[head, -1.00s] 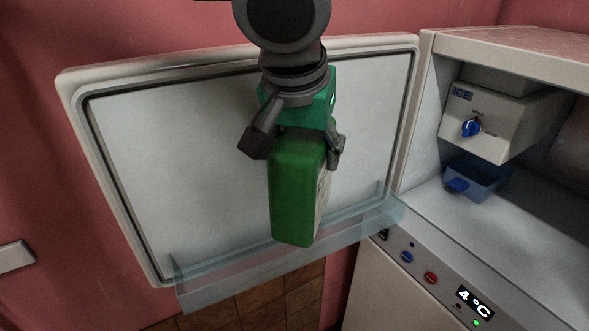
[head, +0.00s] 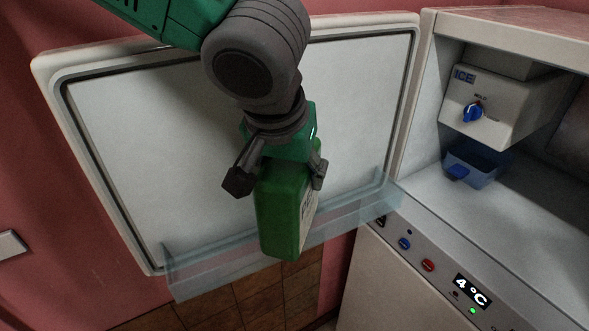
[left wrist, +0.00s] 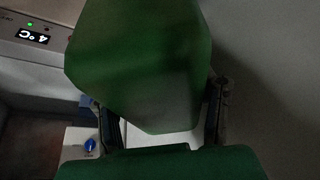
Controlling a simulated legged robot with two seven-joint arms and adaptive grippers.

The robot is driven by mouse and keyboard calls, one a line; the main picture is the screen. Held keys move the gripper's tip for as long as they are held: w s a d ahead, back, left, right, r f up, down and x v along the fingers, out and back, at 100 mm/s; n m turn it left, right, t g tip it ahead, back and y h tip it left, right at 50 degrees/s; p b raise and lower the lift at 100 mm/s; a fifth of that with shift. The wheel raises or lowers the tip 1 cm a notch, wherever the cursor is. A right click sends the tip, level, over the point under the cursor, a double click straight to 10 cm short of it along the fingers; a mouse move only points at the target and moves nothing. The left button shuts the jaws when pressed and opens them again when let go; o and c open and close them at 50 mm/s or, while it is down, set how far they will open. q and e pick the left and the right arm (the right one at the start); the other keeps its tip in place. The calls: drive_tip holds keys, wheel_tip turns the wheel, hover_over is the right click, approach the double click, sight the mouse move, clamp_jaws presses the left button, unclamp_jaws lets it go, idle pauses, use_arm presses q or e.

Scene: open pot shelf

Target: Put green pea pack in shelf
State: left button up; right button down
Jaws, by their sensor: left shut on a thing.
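The green pea pack (head: 283,215) is a green block with a pale printed side, seen in the head view. My left gripper (head: 272,180) is shut on its upper end, and the pack hangs down from the fingers. The pack also fills the upper middle of the left wrist view (left wrist: 140,65), between the two fingers (left wrist: 160,115). The clear door shelf (head: 200,272) runs along the bottom of the open freezer door. In the head view the pack's lower end overlaps this shelf; I cannot tell whether it is inside or in front. My right gripper is not in view.
The open white door (head: 150,150) stands at the left. The compartment (head: 500,215) at the right holds an ice maker box (head: 505,110) with a blue knob and a blue tray (head: 475,168). A control panel (head: 425,265) reading 4 °C is below it.

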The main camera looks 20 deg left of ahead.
use_arm(q)
drive_tip(key=shift+f, duration=0.2)
drive_tip(key=o, duration=1.6)
drive_tip(key=shift+a, duration=0.25)
drive_tip(key=shift+c, duration=0.2)
drive_tip(key=shift+o, duration=0.6)
drive_tip(key=shift+s+a, duration=0.1)
drive_tip(key=shift+a, duration=0.35)
drive_tip(key=shift+d+r, duration=0.25)
drive_tip(key=v, duration=1.1)
drive_tip(key=shift+a+r, duration=0.15)
drive_tip(key=shift+r, duration=0.25)
drive_tip(key=shift+s+r, duration=0.1)
drive_tip(key=shift+d, duration=0.3)
